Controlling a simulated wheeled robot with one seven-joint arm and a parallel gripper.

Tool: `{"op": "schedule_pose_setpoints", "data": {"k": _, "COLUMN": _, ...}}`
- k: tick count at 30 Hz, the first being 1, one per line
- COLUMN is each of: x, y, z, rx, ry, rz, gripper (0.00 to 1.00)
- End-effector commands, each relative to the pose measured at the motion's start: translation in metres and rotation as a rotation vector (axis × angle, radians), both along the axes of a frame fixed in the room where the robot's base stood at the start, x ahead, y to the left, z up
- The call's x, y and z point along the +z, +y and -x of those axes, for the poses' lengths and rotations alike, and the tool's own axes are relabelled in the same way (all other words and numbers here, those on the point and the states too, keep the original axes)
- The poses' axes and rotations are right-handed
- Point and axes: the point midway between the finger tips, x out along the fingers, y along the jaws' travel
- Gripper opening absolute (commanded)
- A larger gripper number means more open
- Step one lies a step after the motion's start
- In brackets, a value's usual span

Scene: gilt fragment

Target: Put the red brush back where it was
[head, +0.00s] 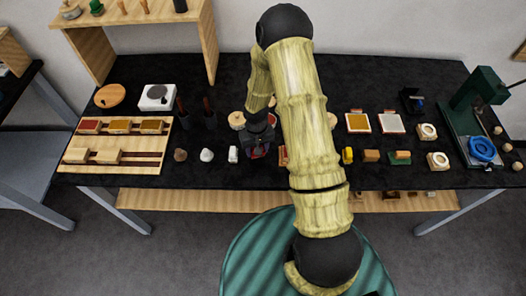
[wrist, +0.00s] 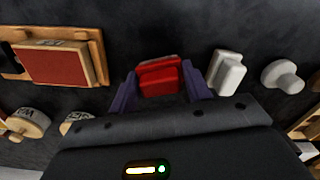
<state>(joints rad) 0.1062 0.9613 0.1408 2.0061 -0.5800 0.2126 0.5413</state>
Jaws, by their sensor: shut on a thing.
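My gripper (wrist: 160,82) is shut on a red block-like thing (wrist: 158,76), which looks like the red brush, held between its two purple fingers in the wrist view. In the head view my gripper (head: 259,150) is over the front middle of the black table, with a bit of red showing below it. I cannot tell whether the red thing touches the table. A wooden-framed red pad (wrist: 62,65) lies to the left in the wrist view, apart from the gripper. My arm hides part of the table's middle.
A white block (wrist: 227,73) and a white knob (wrist: 283,76) stand close by in the wrist view. A wooden rack (head: 75,142) with coloured blocks is at the table's left. Dark upright tools (head: 210,113) stand behind. A green press (head: 470,125) is far right.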

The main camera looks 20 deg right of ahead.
Motion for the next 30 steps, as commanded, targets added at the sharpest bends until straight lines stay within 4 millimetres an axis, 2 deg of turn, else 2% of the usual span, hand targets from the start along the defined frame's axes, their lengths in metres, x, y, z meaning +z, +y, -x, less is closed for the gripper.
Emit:
{"op": "schedule_pose_setpoints", "data": {"k": 12, "x": 0.005, "y": -0.001, "z": -0.001, "rx": 0.02, "ry": -0.001, "rz": -0.003, "gripper": 0.27}}
{"op": "schedule_pose_setpoints", "data": {"k": 14, "x": 0.012, "y": -0.001, "z": -0.002, "rx": 0.055, "ry": -0.002, "rz": -0.006, "gripper": 0.27}}
{"op": "schedule_pose_setpoints", "data": {"k": 21, "x": 0.063, "y": -0.001, "z": -0.001, "rx": 0.339, "ry": -0.007, "rz": -0.012, "gripper": 0.27}}
{"op": "schedule_pose_setpoints", "data": {"k": 24, "x": 0.079, "y": -0.002, "z": 0.001, "rx": 0.432, "ry": -0.004, "rz": -0.007, "gripper": 0.27}}
{"op": "schedule_pose_setpoints", "data": {"k": 30, "x": 0.085, "y": -0.002, "z": 0.002, "rx": 0.473, "ry": -0.001, "rz": -0.005, "gripper": 0.27}}
